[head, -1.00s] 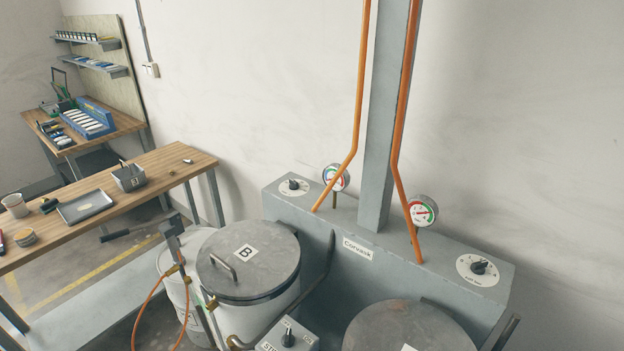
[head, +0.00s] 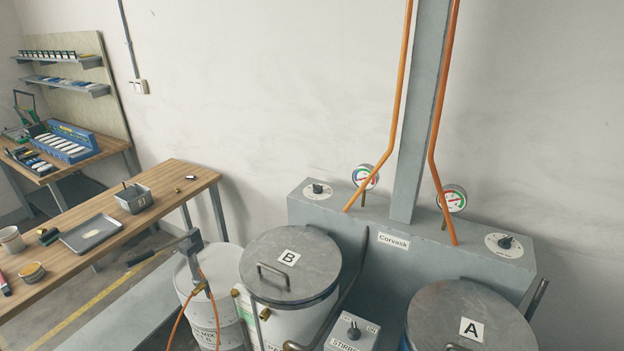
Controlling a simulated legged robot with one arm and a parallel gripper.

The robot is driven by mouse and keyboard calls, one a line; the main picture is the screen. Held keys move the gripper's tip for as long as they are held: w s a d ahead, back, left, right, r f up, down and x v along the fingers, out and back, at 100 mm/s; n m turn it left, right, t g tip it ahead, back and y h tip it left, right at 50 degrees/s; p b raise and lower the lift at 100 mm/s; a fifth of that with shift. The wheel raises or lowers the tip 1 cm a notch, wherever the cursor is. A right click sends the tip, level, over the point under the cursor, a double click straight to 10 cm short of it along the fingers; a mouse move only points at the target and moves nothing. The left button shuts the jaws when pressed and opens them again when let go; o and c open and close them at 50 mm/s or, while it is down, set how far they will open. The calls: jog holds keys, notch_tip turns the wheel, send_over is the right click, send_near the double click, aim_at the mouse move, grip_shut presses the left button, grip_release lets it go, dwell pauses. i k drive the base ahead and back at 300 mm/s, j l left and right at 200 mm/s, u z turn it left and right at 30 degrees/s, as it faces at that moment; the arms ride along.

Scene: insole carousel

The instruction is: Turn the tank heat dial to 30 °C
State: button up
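A grey control housing (head: 330,222) marked "Corvask" stands against the wall behind two lidded tanks. A round white dial with a black knob (head: 507,243) is on its right end. A similar dial with a black knob (head: 318,189) is on its left end. The print on both dials is too small to read, so I cannot tell which is tank heat or what either is set to. A third black knob (head: 354,332) sits on the grey stirrer box (head: 340,346) in front. My gripper is not in view.
Tank lid B (head: 290,262) and tank lid A (head: 462,310) stand in front of the housing. Two gauges (head: 365,176) (head: 452,198), orange pipes (head: 436,120) and a grey post (head: 418,120) rise from it. A wooden bench (head: 182,182) is at left.

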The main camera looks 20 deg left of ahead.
aim_at(317, 188)
jog(key=j+z, duration=0.15)
jog(key=j, duration=0.75)
jog(key=j+z, duration=0.1)
jog(key=j, duration=0.75)
jog(key=k+j+z, duration=0.15)
jog(key=j, duration=0.7)
jog(key=i+j, duration=0.15)
jog(key=j, duration=0.2)
jog(key=i+j+z, duration=0.1)
jog(key=j, duration=0.3)
jog(key=i+j, duration=0.2)
jog(key=j, duration=0.15)
jog(key=i+j+z, duration=0.1)
jog(key=j, duration=0.3)
jog(key=i, duration=0.05)
